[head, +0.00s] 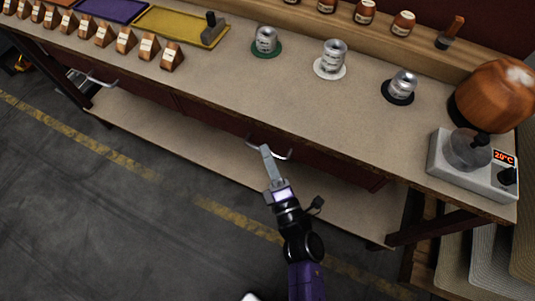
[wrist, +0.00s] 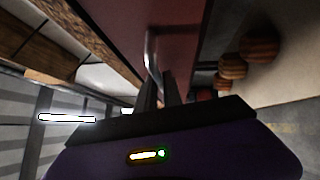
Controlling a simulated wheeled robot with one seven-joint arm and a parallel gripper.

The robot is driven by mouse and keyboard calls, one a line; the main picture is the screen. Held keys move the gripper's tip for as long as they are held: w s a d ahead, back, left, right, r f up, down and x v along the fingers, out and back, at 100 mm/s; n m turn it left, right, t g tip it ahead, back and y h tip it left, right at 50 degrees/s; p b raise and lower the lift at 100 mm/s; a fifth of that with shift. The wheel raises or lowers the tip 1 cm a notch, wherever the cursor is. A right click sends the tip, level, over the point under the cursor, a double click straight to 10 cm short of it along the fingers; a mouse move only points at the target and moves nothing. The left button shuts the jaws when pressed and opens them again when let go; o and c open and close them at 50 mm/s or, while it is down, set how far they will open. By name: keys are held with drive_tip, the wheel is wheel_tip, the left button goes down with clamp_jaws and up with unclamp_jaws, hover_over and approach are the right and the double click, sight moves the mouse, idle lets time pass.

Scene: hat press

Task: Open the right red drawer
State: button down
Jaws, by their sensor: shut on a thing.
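The right red drawer (head: 345,171) is a dark red front under the bench top, mostly in shadow. Its silver bar handle (head: 284,155) curves out from the front; in the wrist view the handle (wrist: 152,50) runs up from between my fingers against the red drawer front (wrist: 180,22). My gripper (head: 266,152) reaches up to the handle from below, and its fingers (wrist: 158,88) are shut on the bar. The drawer front looks close under the bench edge; I see no clear gap. The drawer's inside is hidden.
The bench top (head: 300,105) overhangs the drawer and carries several cans, wooden blocks and a hot plate (head: 460,165) at the right end. A lower shelf (head: 190,130) runs beneath. Another silver handle (head: 95,80) is at the left. The floor (head: 100,210) in front is clear.

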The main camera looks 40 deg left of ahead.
idle(0.4)
drive_tip(key=s+d+b, duration=0.1)
drive_tip(key=s+d, duration=0.1)
drive_tip(key=s, duration=0.8)
drive_tip(key=s+d+b, duration=0.1)
drive_tip(key=s+d, duration=0.2)
drive_tip(key=s, duration=0.8)
drive_tip(key=shift+b, duration=0.3)
drive_tip(key=shift+d, duration=0.1)
drive_tip(key=c, duration=1.5)
unclamp_jaws()
drive_tip(key=shift+s, duration=0.1)
drive_tip(key=v, duration=0.7)
drive_tip(key=shift+s+d+f, duration=0.1)
drive_tip(key=shift+s+d, duration=0.05)
drive_tip(key=shift+d, duration=0.15)
drive_tip(key=shift+m, duration=0.3)
